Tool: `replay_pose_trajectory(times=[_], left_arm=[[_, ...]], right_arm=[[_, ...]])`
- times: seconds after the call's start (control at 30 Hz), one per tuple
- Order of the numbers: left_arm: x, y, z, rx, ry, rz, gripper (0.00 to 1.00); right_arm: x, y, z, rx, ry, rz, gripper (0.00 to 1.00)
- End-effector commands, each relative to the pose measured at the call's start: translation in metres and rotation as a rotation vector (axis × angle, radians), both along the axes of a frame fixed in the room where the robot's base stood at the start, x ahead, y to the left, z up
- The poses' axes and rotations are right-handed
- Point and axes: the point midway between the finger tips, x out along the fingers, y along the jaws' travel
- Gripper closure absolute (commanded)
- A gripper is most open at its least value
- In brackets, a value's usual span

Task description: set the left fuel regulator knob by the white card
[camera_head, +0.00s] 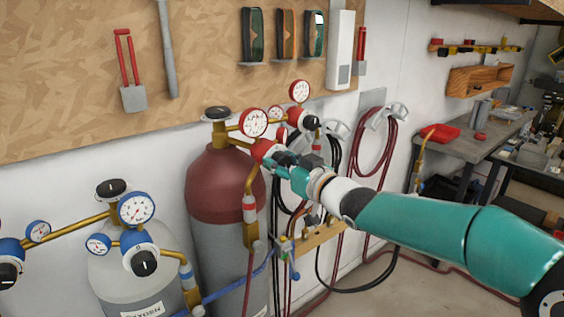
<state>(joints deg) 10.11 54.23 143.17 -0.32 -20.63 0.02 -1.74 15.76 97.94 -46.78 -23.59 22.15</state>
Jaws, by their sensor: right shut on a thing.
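The dark red fuel cylinder (215,187) stands at the centre left. On its top are brass fittings and two red regulators. The left fuel regulator (263,147) is red, below a round white gauge (254,123); I cannot read its needle. My right gripper (283,159) comes in from the right and is shut at the front of this regulator, on its knob. The knob is hidden by the gripper, so its setting does not show. The right fuel regulator's dark knob (311,122) shows free behind my gripper. I cannot make out a white card for certain. My left gripper is not in view.
A pale cylinder (112,262) with blue regulators (141,260) and brass pipes stands at the lower left. Dark red hoses (376,150) hang on the wall behind my right arm. A workbench (465,147) is at the right. A tool board (70,60) is above.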

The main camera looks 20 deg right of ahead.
Motion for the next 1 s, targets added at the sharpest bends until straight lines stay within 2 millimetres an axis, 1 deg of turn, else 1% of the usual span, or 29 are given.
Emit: replay_pose_trajectory(times=[0.03, 0.17, 0.4, 0.43, 0.57, 0.6, 0.87, 1.0], left_arm=[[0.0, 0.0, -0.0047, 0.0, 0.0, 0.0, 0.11], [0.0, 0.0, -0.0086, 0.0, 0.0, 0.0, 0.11], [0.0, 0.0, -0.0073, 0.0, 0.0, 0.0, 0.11], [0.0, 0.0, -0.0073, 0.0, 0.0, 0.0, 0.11], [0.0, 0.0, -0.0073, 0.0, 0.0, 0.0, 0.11], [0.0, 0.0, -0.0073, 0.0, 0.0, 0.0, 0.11], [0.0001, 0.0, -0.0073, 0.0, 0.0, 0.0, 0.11], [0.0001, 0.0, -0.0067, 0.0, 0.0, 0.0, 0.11]], right_arm=[[0.0, -0.0006, -0.0016, -0.032, -0.013, -0.001, 0.93], [0.0, -0.0005, -0.0007, -0.113, -0.042, -0.001, 0.93], [-0.0001, -0.0004, 0.0003, -0.122, -0.044, -0.001, 0.93], [0.0, -0.0005, 0.0003, -0.121, -0.044, -0.001, 0.56], [-0.0001, -0.0004, 0.0003, -0.121, -0.044, -0.001, 0.34], [-0.0001, -0.0004, 0.0002, -0.121, -0.044, -0.001, 0.32], [-0.0002, -0.0003, 0.0001, -0.121, -0.044, 0.0, 0.32], [-0.0056, -0.0029, 0.0004, -0.121, -0.044, -0.001, 0.32]])
